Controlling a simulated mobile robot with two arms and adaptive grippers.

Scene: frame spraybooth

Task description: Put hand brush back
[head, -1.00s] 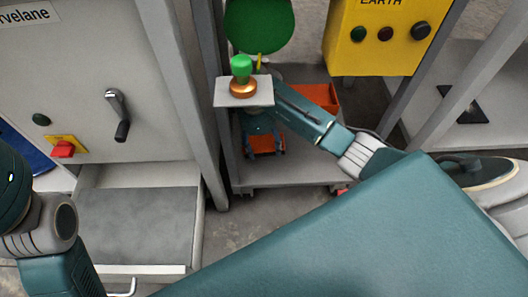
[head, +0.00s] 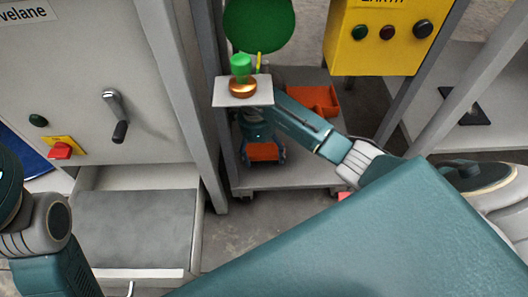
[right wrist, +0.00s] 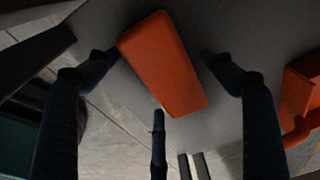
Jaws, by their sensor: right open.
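An orange block, apparently the hand brush (head: 264,152), lies on the low grey shelf in the head view. It also shows in the right wrist view (right wrist: 165,65), lying at a slant. My right gripper (head: 263,158) is open above it. In the right wrist view its dark fingers (right wrist: 160,60) stand on both sides of the block and one below it, with gaps between. The block's underside and any bristles are hidden. Of my left arm, only links show at the left edge; its gripper is out of view.
An orange open container (head: 315,98) stands on the shelf (head: 305,177) right of my gripper. A small plate (head: 226,95) with a green-topped brass button is above my gripper. A grey post (head: 187,90) is on the left, a yellow control box (head: 377,55) upper right.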

